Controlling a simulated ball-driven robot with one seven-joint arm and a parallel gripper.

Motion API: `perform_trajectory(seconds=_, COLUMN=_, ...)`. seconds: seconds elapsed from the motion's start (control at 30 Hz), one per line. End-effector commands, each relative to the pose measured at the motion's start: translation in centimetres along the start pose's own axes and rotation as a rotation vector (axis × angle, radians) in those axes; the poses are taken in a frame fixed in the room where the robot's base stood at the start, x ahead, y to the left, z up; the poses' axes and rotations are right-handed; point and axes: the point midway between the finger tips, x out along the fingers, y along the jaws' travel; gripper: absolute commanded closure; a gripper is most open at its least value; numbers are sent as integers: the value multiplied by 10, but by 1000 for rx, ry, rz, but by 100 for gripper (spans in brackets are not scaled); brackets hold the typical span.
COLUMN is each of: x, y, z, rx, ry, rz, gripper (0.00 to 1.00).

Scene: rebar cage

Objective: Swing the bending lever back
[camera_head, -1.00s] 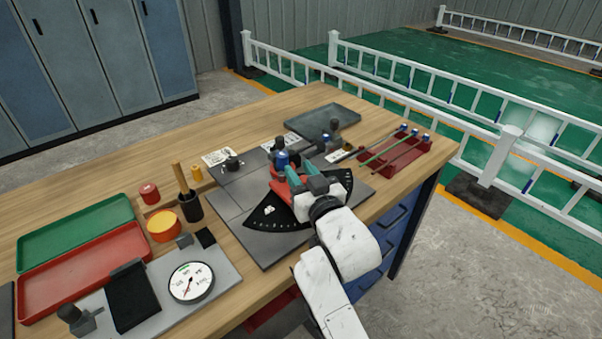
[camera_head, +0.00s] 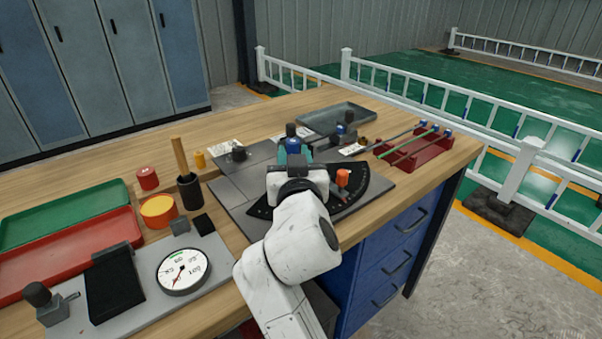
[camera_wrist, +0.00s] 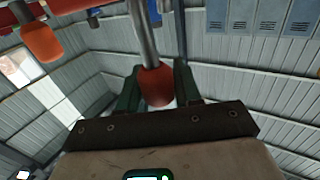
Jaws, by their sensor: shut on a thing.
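The bending bench is a dark grey plate (camera_head: 237,199) with a black graduated arc (camera_head: 352,196). My gripper (camera_wrist: 157,88) is shut on an orange-red knob (camera_wrist: 155,84) at the end of a steel rod, the bending lever's grip; its fingers stand on both sides of it. In the head view my gripper (camera_head: 293,153) is over the left part of the arc, and my wrist hides the held knob and most of the lever. A second orange knob (camera_head: 343,177) stands upright over the arc, right of my gripper. It appears at upper left in the wrist view (camera_wrist: 40,42).
A red rack (camera_head: 420,155) with several rods stands to the right. A grey tray (camera_head: 335,117) lies behind. Left are a dial gauge (camera_head: 183,270), a black cup with a wooden-handled tool (camera_head: 189,188), and green (camera_head: 62,215) and red trays (camera_head: 65,250).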

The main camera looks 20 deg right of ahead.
Motion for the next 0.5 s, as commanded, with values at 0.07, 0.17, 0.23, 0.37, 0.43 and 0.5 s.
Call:
perform_trajectory(seconds=0.07, x=1, y=-5, z=7, rx=3, ry=0, rz=31, gripper=100)
perform_trajectory(seconds=0.17, x=2, y=-9, z=6, rx=2, ry=-1, rz=70, gripper=100)
perform_trajectory(seconds=0.23, x=1, y=-11, z=4, rx=4, ry=0, rz=90, gripper=100)
perform_trajectory(seconds=0.37, x=1, y=-13, z=2, rx=4, ry=-1, rz=114, gripper=100)
perform_trajectory(seconds=0.43, x=1, y=-13, z=1, rx=4, ry=-1, rz=120, gripper=100)
perform_trajectory(seconds=0.5, x=0, y=-12, z=1, rx=3, ry=-1, rz=121, gripper=100)
